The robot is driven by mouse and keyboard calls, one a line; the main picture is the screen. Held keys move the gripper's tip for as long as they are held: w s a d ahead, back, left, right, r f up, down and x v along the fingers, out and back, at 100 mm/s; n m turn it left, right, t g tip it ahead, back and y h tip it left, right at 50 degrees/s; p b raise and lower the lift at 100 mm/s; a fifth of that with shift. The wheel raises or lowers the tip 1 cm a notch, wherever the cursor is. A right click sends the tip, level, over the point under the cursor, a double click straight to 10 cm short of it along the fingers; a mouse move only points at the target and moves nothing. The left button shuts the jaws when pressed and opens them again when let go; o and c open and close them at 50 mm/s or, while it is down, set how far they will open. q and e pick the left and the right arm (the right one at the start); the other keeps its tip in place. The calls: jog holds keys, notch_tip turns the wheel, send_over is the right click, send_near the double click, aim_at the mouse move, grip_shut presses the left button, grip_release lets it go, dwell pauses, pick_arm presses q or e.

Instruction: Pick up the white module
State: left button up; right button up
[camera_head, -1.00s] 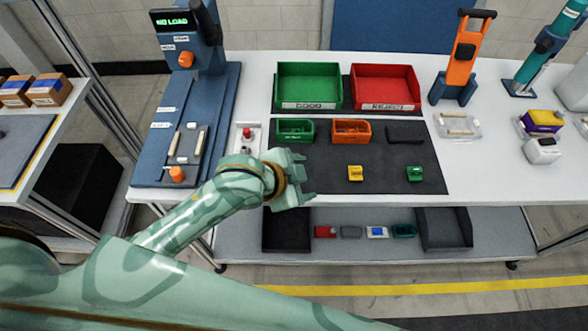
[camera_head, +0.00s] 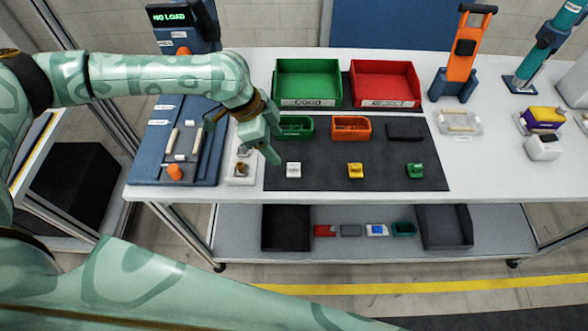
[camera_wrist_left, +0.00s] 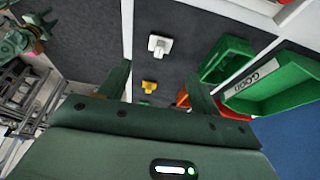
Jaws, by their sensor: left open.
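The white module (camera_head: 293,170) is a small block on the dark mat (camera_head: 325,180), at the left of a row with a yellow module (camera_head: 355,171) and a green module (camera_head: 415,171). My left gripper (camera_head: 274,146) is open and empty, above and to the left of the white module, apart from it. In the left wrist view the white module (camera_wrist_left: 160,45) lies beyond the gap between the open fingers (camera_wrist_left: 157,85), with a yellow module (camera_wrist_left: 149,84) farther off.
Small green (camera_head: 298,128) and orange (camera_head: 351,129) bins stand behind the modules. Larger green (camera_head: 309,80) and red (camera_head: 385,82) bins stand behind those. A blue fixture (camera_head: 150,165) stands left. The mat in front of the modules is clear.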

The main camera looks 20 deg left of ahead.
aim_at(290, 165)
pick_arm(q)
jog(key=x, duration=0.5)
jog(key=shift+b, duration=0.4)
jog(key=b+x, duration=0.1)
jog(key=x, duration=0.4)
jog(key=c, duration=1.1)
